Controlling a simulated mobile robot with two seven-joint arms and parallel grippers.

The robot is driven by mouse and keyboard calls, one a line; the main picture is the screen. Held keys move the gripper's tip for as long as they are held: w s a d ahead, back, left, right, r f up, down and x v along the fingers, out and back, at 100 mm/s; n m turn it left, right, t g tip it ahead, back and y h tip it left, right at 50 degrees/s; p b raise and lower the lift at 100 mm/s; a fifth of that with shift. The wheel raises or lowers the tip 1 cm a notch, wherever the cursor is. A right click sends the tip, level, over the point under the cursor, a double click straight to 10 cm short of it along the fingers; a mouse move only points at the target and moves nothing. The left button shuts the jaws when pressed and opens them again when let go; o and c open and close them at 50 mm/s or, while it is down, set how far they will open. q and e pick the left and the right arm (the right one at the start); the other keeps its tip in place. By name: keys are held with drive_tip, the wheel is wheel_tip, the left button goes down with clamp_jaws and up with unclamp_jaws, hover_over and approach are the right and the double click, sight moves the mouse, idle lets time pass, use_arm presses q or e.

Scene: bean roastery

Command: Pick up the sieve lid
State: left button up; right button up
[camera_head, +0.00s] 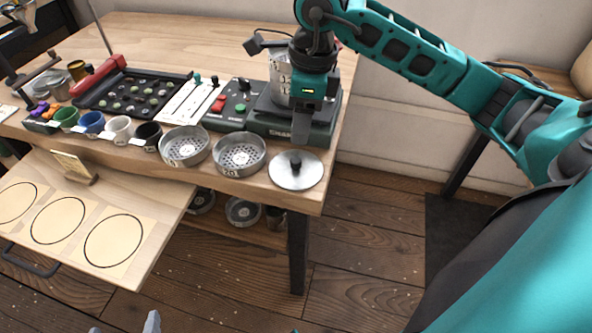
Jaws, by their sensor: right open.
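The sieve lid (308,176) is a round silver disc with a black knob, lying flat at the front right corner of the wooden table. My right gripper (301,128) points down, with its fingers just behind the knob in the picture. It is open and holds nothing; its fingers overlap in this view. I cannot tell its exact height, but it looks apart from the lid. Two metal sieves (238,154) stand left of the lid. Only grey tips, likely of my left gripper (124,326), show at the bottom edge.
A scale-like machine (325,112) with a metal cup stands close behind the lid. A control box (228,108), a black bean tray (160,82) and several coloured cups (118,127) stand further left. A pulled-out board with circles (150,215) juts out front left.

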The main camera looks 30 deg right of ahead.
hover_over(296, 160)
drive_tip(key=f, duration=0.5)
drive_tip(key=shift+s+b, duration=0.25)
drive_tip(key=shift+b, duration=0.05)
drive_tip(key=f, duration=0.3)
drive_tip(key=f+b, duration=0.1)
drive_tip(key=shift+w+d+f, duration=0.1)
drive_tip(key=shift+w+f, duration=0.15)
drive_tip(key=shift+f, duration=0.15)
clamp_jaws()
